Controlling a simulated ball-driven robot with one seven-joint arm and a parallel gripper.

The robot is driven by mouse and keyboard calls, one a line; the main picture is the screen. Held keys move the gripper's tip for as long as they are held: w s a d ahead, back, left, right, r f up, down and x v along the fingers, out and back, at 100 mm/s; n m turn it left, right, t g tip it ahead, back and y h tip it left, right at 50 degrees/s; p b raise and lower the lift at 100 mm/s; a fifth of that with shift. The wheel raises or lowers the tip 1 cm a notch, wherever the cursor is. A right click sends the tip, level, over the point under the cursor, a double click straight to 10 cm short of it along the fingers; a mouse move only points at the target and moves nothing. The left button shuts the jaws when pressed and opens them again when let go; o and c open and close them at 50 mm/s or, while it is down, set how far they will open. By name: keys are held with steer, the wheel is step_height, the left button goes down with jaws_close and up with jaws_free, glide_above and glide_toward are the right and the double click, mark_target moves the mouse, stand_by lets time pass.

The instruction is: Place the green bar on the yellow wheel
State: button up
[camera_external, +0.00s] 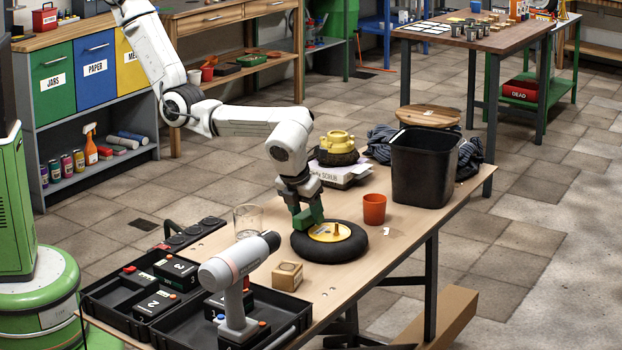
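The yellow wheel (322,238) has a yellow hub set in a black tyre (354,248) and lies flat on the wooden table. A small brown peg shows on its hub. The green bar (307,218) is between the fingers of my gripper (304,205), just above the left rear part of the wheel. My gripper points down and appears shut on the bar. I cannot tell whether the bar touches the hub.
An orange cup (374,209) and a black bin (424,168) stand right of the wheel. A glass jar (248,220) is to the left. A wooden block (287,276), a drill (238,272) and black trays (190,308) are in front. A yellow part on boxes (338,142) stands behind.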

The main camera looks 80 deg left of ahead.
steer(key=shift+o, duration=0.2)
steer(key=shift+d+r, duration=0.15)
steer(key=shift+r, duration=0.3)
steer(key=v, duration=1.1)
steer(key=s+a+f+n+g, duration=0.1)
steer(key=s+a+f+n, duration=0.1)
steer(key=a+f+n, duration=0.3)
steer(key=s+a+n+h, duration=0.1)
steer(key=a+n, duration=0.2)
steer(key=a, duration=0.4)
steer(key=s+a+f+n+g, duration=0.1)
steer(key=s+a+f+n, duration=0.15)
steer(key=a, duration=0.35)
steer(key=s+a+r+n+h, duration=0.1)
steer(key=s+a+n+h, duration=0.1)
steer(key=s+a+n, duration=0.9)
steer(key=s+n, duration=0.2)
steer(key=n, duration=0.3)
steer(key=shift+a, duration=0.4)
